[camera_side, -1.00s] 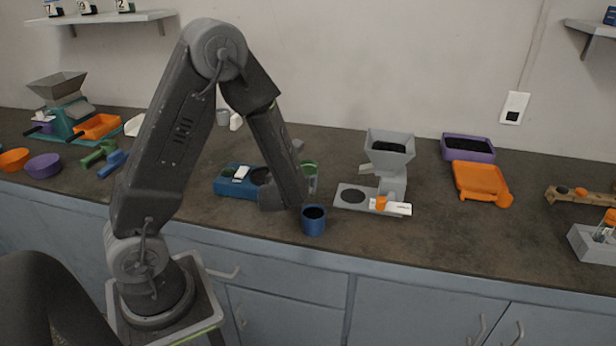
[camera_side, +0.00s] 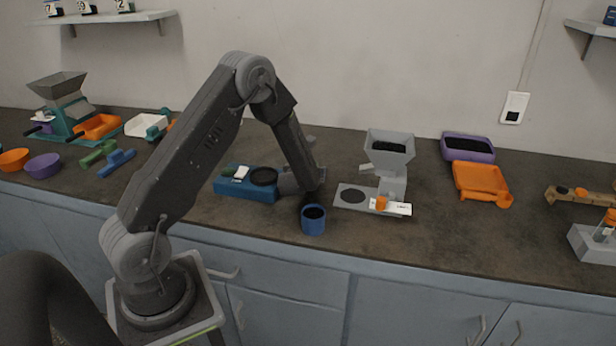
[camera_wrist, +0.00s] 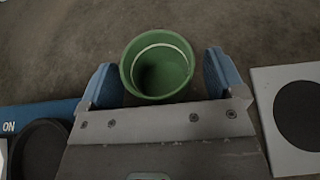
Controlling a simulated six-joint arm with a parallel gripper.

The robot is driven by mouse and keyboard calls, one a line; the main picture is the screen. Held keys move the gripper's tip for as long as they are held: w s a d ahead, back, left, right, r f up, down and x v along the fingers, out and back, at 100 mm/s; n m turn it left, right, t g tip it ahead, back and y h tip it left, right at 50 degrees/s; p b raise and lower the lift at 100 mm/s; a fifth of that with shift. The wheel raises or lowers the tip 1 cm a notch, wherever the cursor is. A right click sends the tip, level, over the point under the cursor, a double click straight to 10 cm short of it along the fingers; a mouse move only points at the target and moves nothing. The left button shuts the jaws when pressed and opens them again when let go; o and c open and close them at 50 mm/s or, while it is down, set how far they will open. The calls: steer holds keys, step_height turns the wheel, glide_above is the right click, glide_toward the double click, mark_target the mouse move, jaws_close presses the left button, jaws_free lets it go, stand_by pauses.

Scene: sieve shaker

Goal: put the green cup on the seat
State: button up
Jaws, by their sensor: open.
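The green cup (camera_wrist: 158,66) shows in the wrist view, upright, with its open mouth towards the camera. My gripper (camera_wrist: 160,72) is open, with one blue-padded finger on each side of the cup; I cannot tell whether either touches it. In the side view my gripper (camera_side: 313,186) is low over the bench and the green cup is hidden. A blue base (camera_side: 246,190) marked "ON" in the wrist view has a round black seat (camera_side: 264,176), which also shows at the left of the wrist view (camera_wrist: 42,150). A grey device (camera_side: 343,203) has another round dark pad (camera_side: 353,195).
A blue cup (camera_side: 313,224) with dark contents stands near the bench front, close to my gripper. The grey device carries a hopper (camera_side: 390,146) and a white-and-orange part (camera_side: 392,206). An orange tray (camera_side: 481,180) and purple tray (camera_side: 468,143) lie farther right.

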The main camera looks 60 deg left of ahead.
steer(key=shift+w+a+f, duration=0.2)
steer(key=shift+w+a, duration=0.15)
steer(key=c, duration=1.1)
